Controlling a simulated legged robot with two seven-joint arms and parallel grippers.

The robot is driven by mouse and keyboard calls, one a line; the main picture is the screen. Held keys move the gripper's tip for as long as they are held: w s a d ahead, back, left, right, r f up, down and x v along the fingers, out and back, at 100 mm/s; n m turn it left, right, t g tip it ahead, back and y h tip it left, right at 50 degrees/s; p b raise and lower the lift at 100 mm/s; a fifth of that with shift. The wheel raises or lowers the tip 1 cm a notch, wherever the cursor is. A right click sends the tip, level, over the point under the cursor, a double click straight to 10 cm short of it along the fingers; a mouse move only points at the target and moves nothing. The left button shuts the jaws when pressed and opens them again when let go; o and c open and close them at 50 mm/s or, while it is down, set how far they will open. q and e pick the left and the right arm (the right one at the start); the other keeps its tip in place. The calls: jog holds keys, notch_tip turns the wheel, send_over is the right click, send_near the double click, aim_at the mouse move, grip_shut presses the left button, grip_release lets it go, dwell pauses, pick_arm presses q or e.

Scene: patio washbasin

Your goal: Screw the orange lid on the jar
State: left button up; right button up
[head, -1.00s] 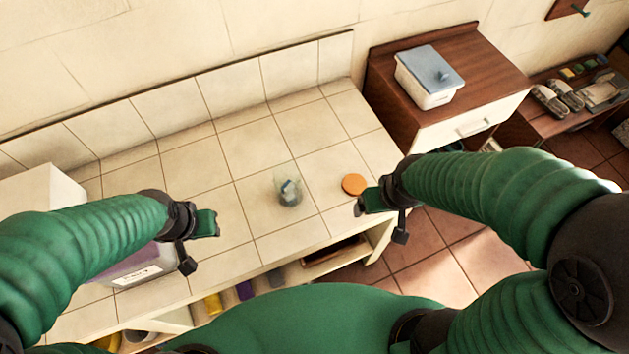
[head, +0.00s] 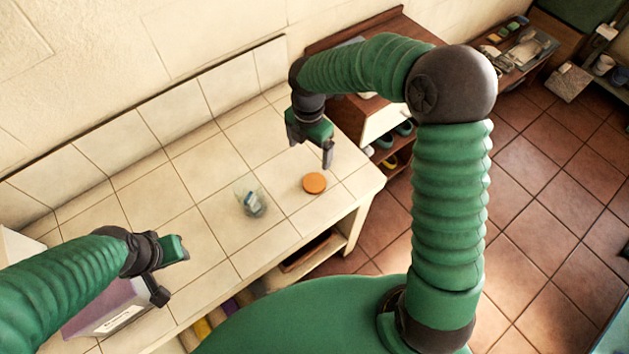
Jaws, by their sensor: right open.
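The orange lid (head: 314,183) lies flat on the tiled counter near its right end. The clear jar (head: 250,198) stands on the counter to the left of the lid, its top uncovered, with something bluish inside. My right gripper (head: 311,152) is open and empty, above the counter just behind the lid, fingers pointing down. My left gripper (head: 170,268) is at the lower left, over the counter and apart from the jar. It looks empty, with its fingers spread.
A purple box with a white label (head: 112,312) stands under my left arm. A wooden cabinet (head: 385,112) stands beyond the counter's right end, partly hidden by my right arm. The tiled counter (head: 185,215) is clear around the jar.

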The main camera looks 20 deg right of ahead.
jog(key=shift+f, duration=0.1)
send_over(315, 182)
jog(key=a, duration=0.2)
jog(key=f, duration=1.1)
jog(key=shift+d+f+p, duration=0.25)
jog(key=shift+p, duration=0.15)
jog(key=f, duration=0.1)
jog(key=d+f+p, duration=0.1)
jog(key=f, duration=0.2)
jog(key=shift+w+d+f+p, duration=0.15)
jog(key=shift+d+f+p, duration=0.15)
jog(key=shift+f, duration=0.35)
jog(key=shift+r, duration=0.1)
jog(key=shift+c, duration=0.4)
